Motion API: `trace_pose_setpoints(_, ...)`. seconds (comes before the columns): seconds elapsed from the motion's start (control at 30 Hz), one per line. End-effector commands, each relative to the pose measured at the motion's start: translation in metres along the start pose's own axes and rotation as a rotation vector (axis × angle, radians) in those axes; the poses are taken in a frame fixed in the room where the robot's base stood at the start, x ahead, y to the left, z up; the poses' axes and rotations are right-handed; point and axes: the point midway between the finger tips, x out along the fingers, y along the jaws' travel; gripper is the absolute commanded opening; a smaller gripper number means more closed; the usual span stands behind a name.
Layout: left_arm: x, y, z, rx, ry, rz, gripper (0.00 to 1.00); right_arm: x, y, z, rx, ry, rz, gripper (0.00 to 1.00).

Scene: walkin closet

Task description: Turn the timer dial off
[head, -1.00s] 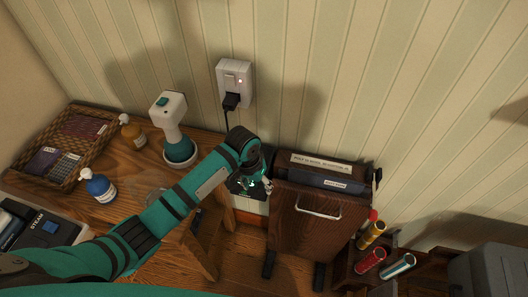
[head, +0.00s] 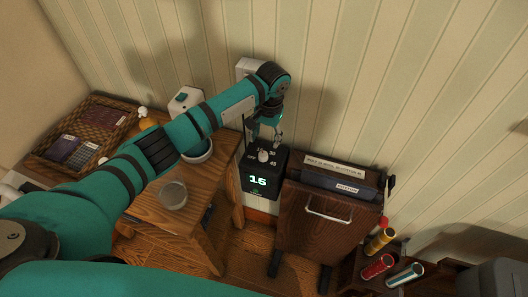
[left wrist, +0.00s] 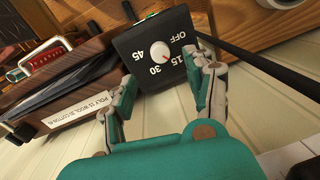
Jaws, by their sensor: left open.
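The timer (head: 258,184) is a black box on the wall between the wooden table and the dark wooden cabinet; its display reads 15. Its white round dial (head: 264,156) is on the top face. In the left wrist view the dial (left wrist: 160,52) shows a small red mark, with OFF, 15, 30 and 45 printed around it. My left gripper (head: 264,142) is open just above the dial, its fingers apart on either side. In the left wrist view the fingers (left wrist: 165,78) stand short of the dial, apparently not touching it. My right gripper is not in view.
A wall outlet (head: 246,67) is partly hidden behind my left arm. The dark wooden cabinet (head: 320,230) holding labelled folders stands close to the timer's right. The wooden table (head: 203,218) with a glass jar (head: 173,195) and a wicker basket (head: 66,170) is at left.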

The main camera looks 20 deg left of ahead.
Motion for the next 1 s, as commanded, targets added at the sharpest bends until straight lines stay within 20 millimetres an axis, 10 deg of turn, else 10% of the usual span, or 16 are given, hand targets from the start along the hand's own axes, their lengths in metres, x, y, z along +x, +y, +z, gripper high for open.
trace_pose_setpoints(0.4,0.075,0.001,0.0,0.001,-0.002,0.001,0.54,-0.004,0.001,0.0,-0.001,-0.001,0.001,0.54)
trace_pose_setpoints(0.83,0.087,0.001,0.0,0.002,0.001,0.001,0.54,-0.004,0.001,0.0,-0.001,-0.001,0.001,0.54)
trace_pose_setpoints(1.0,0.086,0.001,0.0,0.002,0.001,0.001,0.35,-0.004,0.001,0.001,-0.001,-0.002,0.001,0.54)
